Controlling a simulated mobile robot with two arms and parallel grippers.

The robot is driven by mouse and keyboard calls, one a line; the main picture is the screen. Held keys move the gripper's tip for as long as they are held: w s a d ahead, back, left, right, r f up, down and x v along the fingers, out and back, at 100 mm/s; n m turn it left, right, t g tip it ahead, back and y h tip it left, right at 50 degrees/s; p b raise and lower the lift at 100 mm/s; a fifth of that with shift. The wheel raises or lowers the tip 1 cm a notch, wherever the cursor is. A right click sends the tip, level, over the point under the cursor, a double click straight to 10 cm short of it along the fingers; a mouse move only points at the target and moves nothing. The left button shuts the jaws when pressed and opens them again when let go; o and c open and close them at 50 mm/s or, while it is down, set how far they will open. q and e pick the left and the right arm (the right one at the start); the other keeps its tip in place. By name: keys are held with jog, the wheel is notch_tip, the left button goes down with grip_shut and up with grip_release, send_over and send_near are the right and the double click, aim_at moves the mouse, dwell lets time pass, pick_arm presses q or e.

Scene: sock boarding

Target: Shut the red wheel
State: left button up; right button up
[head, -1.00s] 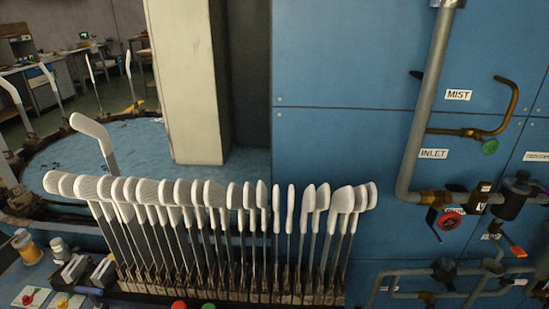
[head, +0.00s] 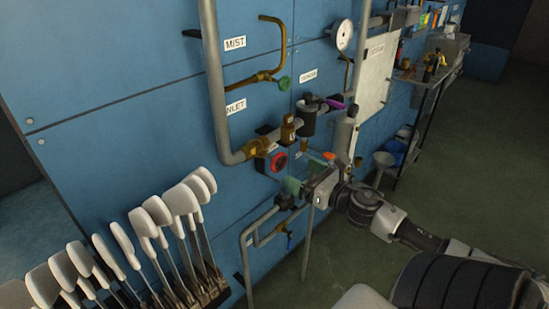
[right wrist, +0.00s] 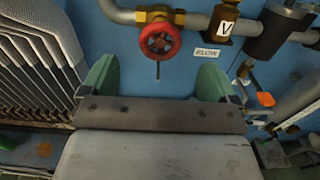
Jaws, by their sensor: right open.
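The red wheel (head: 279,161) is a small round handwheel on a brass valve under the grey inlet pipe, on the blue wall. In the right wrist view the red wheel (right wrist: 160,39) hangs below the pipe, just beyond the gripper and centred between its fingers. My right gripper (head: 303,177) is to the lower right of the wheel in the head view, apart from it. In the right wrist view its green fingers (right wrist: 157,80) are spread wide with nothing between them. My left gripper is not in view.
A black filter (head: 308,121) and an orange lever (right wrist: 265,99) are right of the wheel. Lower pipes (head: 247,263) run beneath. A row of white sock boards (head: 143,222) stands at the left.

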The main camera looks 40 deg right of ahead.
aim_at(281, 161)
jog(key=w, duration=0.5)
jog(key=w+p, duration=0.1)
jog(key=w, duration=0.2)
jog(key=shift+w+a, duration=0.4)
jog(key=shift+w, duration=0.75)
jog(key=shift+c, duration=0.3)
jog(key=c, duration=0.9)
jog(key=shift+o, duration=0.2)
